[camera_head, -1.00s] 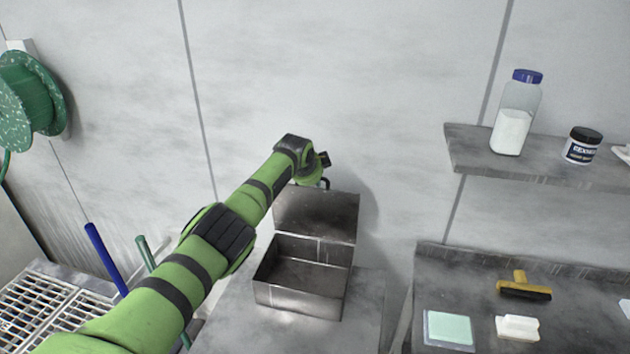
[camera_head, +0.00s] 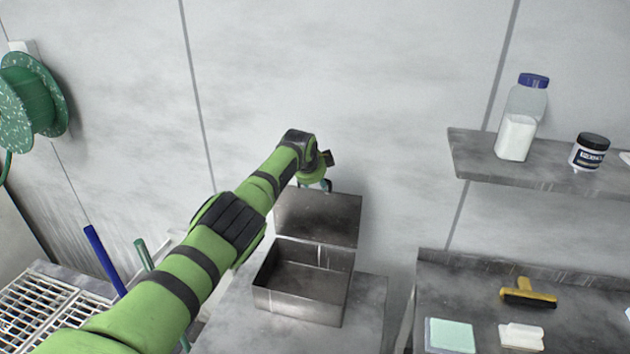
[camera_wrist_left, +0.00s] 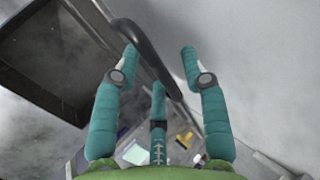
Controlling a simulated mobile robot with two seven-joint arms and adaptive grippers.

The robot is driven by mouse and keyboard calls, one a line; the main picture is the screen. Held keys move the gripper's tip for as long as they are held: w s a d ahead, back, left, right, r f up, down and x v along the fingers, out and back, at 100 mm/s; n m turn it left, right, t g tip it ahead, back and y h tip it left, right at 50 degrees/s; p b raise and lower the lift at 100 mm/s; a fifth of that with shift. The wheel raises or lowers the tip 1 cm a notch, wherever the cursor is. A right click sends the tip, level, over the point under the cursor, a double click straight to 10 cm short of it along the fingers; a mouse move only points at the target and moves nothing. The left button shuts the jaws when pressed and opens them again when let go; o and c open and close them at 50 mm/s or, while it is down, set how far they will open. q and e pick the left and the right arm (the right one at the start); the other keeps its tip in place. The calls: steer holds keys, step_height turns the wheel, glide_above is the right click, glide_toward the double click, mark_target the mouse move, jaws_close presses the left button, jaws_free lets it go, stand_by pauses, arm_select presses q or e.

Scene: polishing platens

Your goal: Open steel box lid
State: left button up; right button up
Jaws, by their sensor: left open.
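The steel box (camera_head: 300,292) stands on a grey bench, its empty inside showing. Its lid (camera_head: 318,217) is raised at the back, standing up towards the wall. My left gripper (camera_head: 327,184) is at the lid's top edge, mostly hidden behind my wrist. In the left wrist view its teal fingers (camera_wrist_left: 160,56) are spread open. A dark curved handle (camera_wrist_left: 148,48) runs between them, and I cannot tell whether they touch it. My right gripper is not in view.
A wall shelf (camera_head: 550,175) at the right holds a blue-capped bottle (camera_head: 517,135) and a black-lidded jar (camera_head: 589,153). The right bench (camera_head: 470,290) holds a yellow-handled tool (camera_head: 528,293), a green pad (camera_head: 451,336) and a white block (camera_head: 521,337). A green reel (camera_head: 30,103) hangs at the left.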

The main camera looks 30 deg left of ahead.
arm_select(q)
steer(key=v, duration=1.2)
stand_by(0.4)
stand_by(0.4)
